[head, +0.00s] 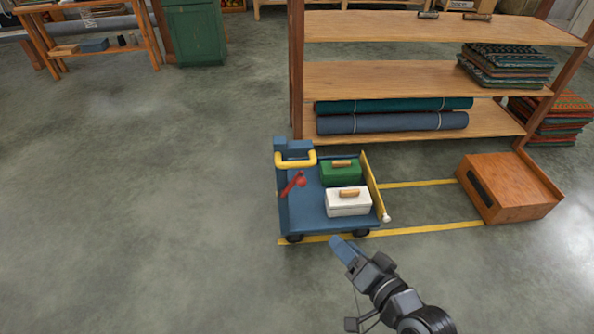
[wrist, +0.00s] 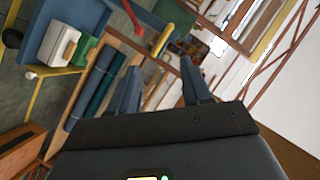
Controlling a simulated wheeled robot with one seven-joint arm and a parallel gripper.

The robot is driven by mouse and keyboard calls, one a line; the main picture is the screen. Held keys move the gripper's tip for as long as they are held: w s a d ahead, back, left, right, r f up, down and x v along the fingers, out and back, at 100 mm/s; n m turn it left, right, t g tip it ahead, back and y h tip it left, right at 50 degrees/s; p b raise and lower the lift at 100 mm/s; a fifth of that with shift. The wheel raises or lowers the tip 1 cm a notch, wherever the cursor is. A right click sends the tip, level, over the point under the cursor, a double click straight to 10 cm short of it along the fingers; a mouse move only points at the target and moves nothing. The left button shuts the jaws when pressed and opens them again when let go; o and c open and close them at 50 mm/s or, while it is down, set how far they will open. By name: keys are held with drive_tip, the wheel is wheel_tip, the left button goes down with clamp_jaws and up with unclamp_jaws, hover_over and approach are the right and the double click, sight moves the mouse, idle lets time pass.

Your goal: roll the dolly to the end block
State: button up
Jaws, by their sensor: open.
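The blue dolly (head: 312,212) stands at the left end of two yellow floor lines in the head view. It has a yellow handle (head: 296,160) on its left post and a red lever (head: 292,184) beside it. A green box (head: 341,174) and a white box (head: 347,204) sit on its deck. The end block (head: 508,187), orange-brown wood with a dark pad on its left face, stands at the lines' right end, apart from the dolly. My gripper (head: 342,247) is in front of the dolly, empty. In the wrist view its fingers (wrist: 157,88) are spread apart.
A wooden shelf (head: 420,77) with rolled fabric and folded textiles stands behind the dolly. The floor between the yellow lines (head: 425,229) is clear. Open floor lies to the left. A green cabinet (head: 196,35) and a workbench stand at the back left.

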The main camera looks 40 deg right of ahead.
drive_tip(key=w+d+f+m+b, duration=0.1)
drive_tip(key=w+d+f+m, duration=0.1)
drive_tip(key=w, duration=0.4)
drive_tip(key=w+d+f+m+b, duration=0.1)
drive_tip(key=w+d+f+m, duration=0.15)
drive_tip(key=w, duration=0.35)
drive_tip(key=m+b, duration=0.2)
drive_tip(key=m, duration=0.3)
approach(297, 165)
drive_tip(key=w+f, duration=0.2)
drive_tip(key=w, duration=0.1)
drive_tip(key=shift+t, duration=0.4)
drive_tip(key=x, duration=0.2)
drive_tip(key=b+x, duration=0.1)
drive_tip(key=x, duration=0.2)
drive_tip(key=d+b+x, duration=0.1)
drive_tip(key=x, duration=0.1)
drive_tip(key=shift+w+r, duration=0.1)
drive_tip(key=shift+w, duration=0.1)
clamp_jaws()
